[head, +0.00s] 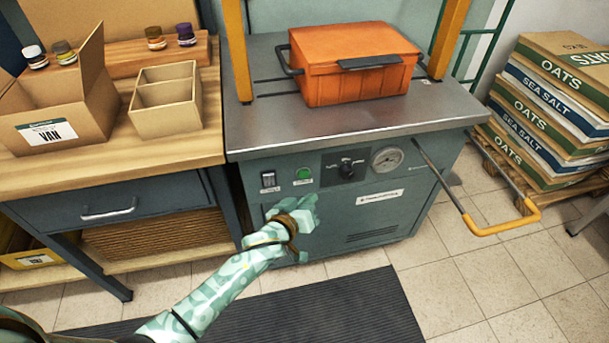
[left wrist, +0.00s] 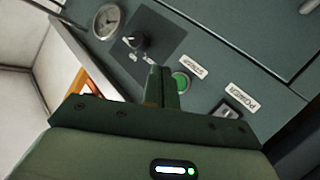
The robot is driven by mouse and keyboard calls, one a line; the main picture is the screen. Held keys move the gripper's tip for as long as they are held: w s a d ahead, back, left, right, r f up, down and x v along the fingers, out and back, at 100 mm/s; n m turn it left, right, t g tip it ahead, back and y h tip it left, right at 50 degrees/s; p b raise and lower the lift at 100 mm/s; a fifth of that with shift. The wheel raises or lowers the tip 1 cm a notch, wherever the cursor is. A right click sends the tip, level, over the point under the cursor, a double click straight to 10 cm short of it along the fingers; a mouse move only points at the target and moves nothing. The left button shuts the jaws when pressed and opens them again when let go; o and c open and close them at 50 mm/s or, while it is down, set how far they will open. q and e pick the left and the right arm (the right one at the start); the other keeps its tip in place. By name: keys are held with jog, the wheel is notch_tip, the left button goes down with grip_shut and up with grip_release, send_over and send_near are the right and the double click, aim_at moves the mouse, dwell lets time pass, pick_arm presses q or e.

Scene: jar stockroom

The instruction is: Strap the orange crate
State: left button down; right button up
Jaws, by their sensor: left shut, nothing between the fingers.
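The orange crate (head: 352,85) sits with its lid shut on the grey metal top of the strapping machine (head: 440,108), between two yellow posts. It has a dark handle and a dark front latch. The machine's front panel carries a green button (head: 304,174), a power switch (head: 268,180), a dark knob (head: 347,168) and a gauge (head: 387,159). My left gripper (head: 308,201) is shut and empty, just in front of the panel below the green button. In the left wrist view its fingertips (left wrist: 164,80) are beside the green button (left wrist: 181,82); I cannot tell whether they touch.
A wooden bench (head: 60,170) with an open carton (head: 62,112), a divided box (head: 168,103) and small jars stands on the left. A yellow-gripped handle (head: 505,222) juts out on the machine's right. Stacked sacks (head: 550,105) stand far right. A dark mat (head: 330,310) lies in front.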

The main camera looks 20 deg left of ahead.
aim_at(309, 175)
pick_arm(q)
jog(key=w+a, duration=0.2)
jog(key=w, duration=0.2)
jog(key=shift+w+a+b, duration=0.1)
jog(key=shift+a+b, duration=0.2)
jog(key=shift+a, duration=0.1)
dwell(1.8)
jog(key=shift+w+a, duration=0.25)
jog(key=shift+w, duration=0.1)
jog(key=shift+w+a, duration=0.25)
jog(key=shift+w, duration=0.1)
dwell(0.6)
jog(key=shift+s, duration=0.1)
jog(key=shift+s+d+p, duration=0.5)
jog(key=shift+s+p, duration=0.05)
jog(key=shift+s, duration=0.1)
